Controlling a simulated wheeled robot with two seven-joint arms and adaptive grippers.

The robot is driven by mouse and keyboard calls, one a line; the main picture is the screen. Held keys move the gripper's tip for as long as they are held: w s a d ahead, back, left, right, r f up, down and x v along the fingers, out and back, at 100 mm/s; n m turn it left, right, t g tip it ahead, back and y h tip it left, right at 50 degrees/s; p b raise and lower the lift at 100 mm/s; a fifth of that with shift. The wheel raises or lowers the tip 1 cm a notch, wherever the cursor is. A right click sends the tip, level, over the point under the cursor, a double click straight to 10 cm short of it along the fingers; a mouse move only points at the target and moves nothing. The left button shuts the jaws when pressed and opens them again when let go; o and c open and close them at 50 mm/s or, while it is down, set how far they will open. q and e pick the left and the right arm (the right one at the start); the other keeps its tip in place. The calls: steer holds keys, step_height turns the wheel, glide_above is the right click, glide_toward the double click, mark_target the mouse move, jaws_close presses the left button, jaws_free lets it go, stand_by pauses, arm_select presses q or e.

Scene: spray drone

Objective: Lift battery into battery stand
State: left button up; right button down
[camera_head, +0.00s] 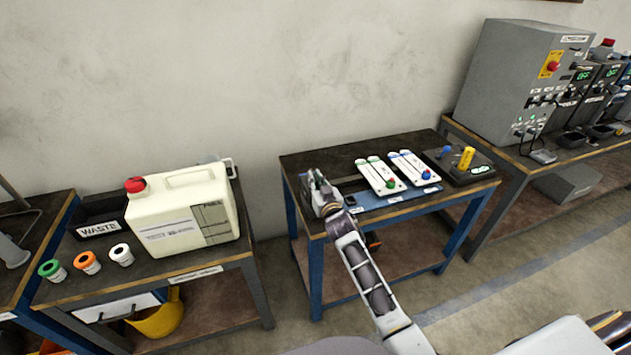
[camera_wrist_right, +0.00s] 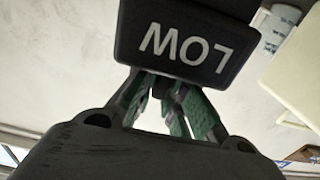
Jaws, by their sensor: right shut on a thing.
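My right gripper (camera_head: 322,194) is above the left part of the middle table, its arm reaching in from the bottom. In the right wrist view its green-padded fingers (camera_wrist_right: 165,92) are closed at the lower edge of a dark block (camera_wrist_right: 188,40) marked "LOW", which reads upside down. I take this block to be the battery; most of it runs out of the frame at the top. In the head view the gripper hides what it holds, and the block cannot be made out there. I cannot tell which fixture is the battery stand. My left gripper is in neither view.
A cream jug (camera_head: 183,215) and a WASTE bin (camera_head: 98,228) stand on the left table. Grey control units (camera_head: 513,75) stand at right.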

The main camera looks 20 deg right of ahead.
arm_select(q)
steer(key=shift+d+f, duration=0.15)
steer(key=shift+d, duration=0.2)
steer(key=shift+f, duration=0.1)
arm_select(e)
steer(key=shift+f, duration=0.15)
arm_select(q)
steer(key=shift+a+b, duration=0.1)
steer(key=shift+b, duration=0.2)
arm_select(e)
steer(key=shift+f, duration=0.1)
steer(key=shift+f, duration=0.2)
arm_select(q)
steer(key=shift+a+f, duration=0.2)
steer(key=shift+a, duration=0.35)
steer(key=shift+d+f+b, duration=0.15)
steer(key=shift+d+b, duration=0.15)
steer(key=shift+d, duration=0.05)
arm_select(e)
steer(key=shift+f, duration=0.25)
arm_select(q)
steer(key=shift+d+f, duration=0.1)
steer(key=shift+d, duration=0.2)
arm_select(e)
steer(key=shift+f, duration=0.15)
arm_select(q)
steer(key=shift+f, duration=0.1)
arm_select(e)
steer(key=shift+f, duration=0.15)
